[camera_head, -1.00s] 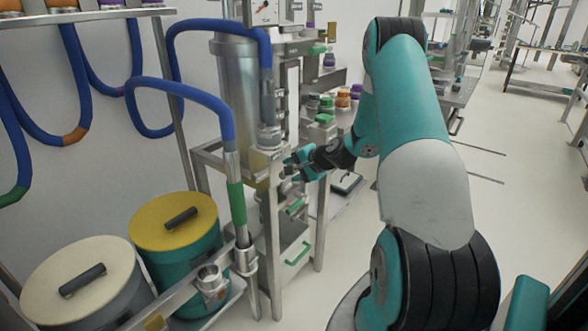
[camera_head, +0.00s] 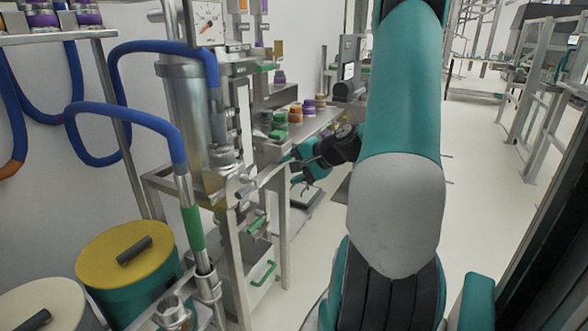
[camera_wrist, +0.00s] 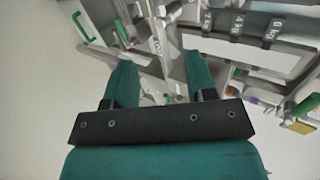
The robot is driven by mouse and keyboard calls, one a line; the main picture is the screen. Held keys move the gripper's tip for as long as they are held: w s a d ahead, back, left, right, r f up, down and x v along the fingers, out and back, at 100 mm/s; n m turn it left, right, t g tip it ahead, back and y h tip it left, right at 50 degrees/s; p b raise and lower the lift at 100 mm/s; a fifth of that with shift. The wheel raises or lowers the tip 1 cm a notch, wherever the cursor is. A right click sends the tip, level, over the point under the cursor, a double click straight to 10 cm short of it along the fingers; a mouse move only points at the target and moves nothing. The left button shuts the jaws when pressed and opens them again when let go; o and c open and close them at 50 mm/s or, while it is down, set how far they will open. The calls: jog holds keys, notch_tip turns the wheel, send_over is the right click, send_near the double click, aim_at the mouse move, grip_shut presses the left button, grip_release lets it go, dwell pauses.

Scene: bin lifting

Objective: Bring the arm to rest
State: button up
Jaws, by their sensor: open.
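My gripper (camera_head: 303,164) is out ahead of me in the head view, small and partly confused with the metalwork behind it. My teal and white arm fills the right of centre and bends down to it. In the wrist view my gripper (camera_wrist: 161,78) shows two teal fingers standing well apart. I see nothing held between them. A metal frame stand (camera_head: 237,240) lies just left of the gripper in the head view. A bent grey bar (camera_head: 262,178) passes close to the fingers; I cannot tell whether they touch.
A teal bin with a yellow lid (camera_head: 100,250) and a cream-lidded bin (camera_head: 35,300) stand at lower left. Blue hoses (camera_head: 130,110) hang at left. A bench with coloured jars (camera_head: 295,112) stands behind the gripper. Open floor (camera_head: 480,215) lies to the right.

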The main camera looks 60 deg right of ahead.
jog(key=shift+s+r, duration=0.2)
jog(key=shift+s, duration=0.1)
dwell(0.4)
jog(key=w+a+r+n+g+y+p, duration=0.1)
jog(key=a+r+n+g+y, duration=0.2)
jog(key=a, duration=0.7)
jog(key=a+r+n+g+p, duration=0.1)
jog(key=a+r+n, duration=0.2)
jog(key=a+n, duration=0.45)
jog(key=w+a+r+n+g+y+p, duration=0.1)
jog(key=a+r+n+g+y, duration=0.15)
jog(key=a, duration=0.85)
jog(key=s+a+r+n+g+h+p, duration=0.1)
jog(key=s+a+r+n+g, duration=0.1)
jog(key=s+a+n, duration=0.3)
jog(key=s+a+r+n+g+h, duration=0.1)
jog(key=s+a+r+n+g, duration=0.1)
jog(key=s+a+n, duration=0.4)
jog(key=s+a, duration=0.3)
jog(key=s, duration=0.2)
jog(key=shift+a+r+g+h+p, duration=0.15)
jog(key=shift+r+g+h+p, duration=0.2)
jog(key=shift+r+p, duration=0.05)
